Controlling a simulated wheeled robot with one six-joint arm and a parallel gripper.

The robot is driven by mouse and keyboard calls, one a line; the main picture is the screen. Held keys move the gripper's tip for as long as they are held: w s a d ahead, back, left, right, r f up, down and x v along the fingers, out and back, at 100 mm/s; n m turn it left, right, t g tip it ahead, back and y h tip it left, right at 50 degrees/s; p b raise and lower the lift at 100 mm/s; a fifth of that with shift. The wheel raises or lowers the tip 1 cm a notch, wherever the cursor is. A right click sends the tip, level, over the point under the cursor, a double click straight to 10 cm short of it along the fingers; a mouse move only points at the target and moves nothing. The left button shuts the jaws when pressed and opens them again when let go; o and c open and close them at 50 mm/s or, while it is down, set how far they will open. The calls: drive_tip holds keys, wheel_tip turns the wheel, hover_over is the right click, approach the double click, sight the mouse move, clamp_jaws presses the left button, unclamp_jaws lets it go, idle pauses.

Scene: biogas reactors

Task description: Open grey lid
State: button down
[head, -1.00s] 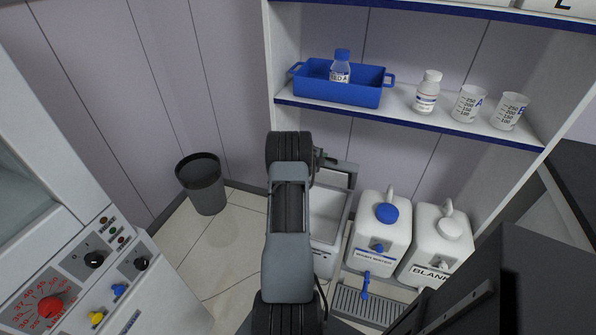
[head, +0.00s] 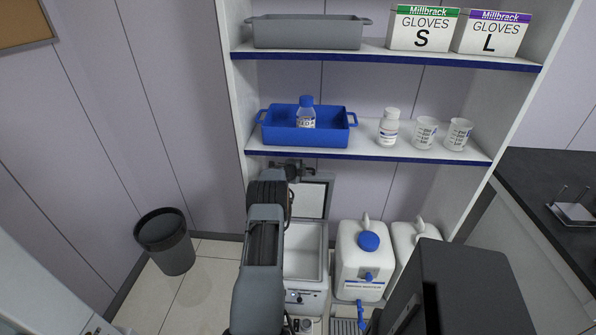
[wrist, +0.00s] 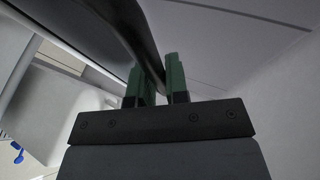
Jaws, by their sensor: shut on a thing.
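A white box (head: 304,255) stands on the floor under the shelves, with its interior showing from above. Its grey lid (head: 312,199) is raised at the back, with its pale inner panel facing me. My arm covers part of the lid and the box's left side. My gripper (head: 291,170) is at the top left of the raised lid, partly hidden by my arm. In the wrist view, the green fingers of my gripper (wrist: 160,84) are shut on a dark curved bar (wrist: 142,38), which looks like the lid's handle.
White jugs (head: 361,262) stand right of the box. The shelf above holds a blue tray (head: 330,137) with a bottle, a white bottle (head: 388,128) and beakers (head: 425,133). A dark bin (head: 166,243) stands at the left, with clear floor between it and my arm.

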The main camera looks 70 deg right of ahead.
drive_tip(key=shift+w, duration=0.1)
drive_tip(key=c, duration=1.2)
unclamp_jaws()
drive_tip(key=shift+c, duration=0.2)
drive_tip(key=shift+o, duration=0.5)
drive_tip(key=shift+a, duration=0.1)
drive_tip(key=v, duration=1.2)
drive_tip(key=shift+b, duration=0.4)
drive_tip(key=shift+r, duration=0.1)
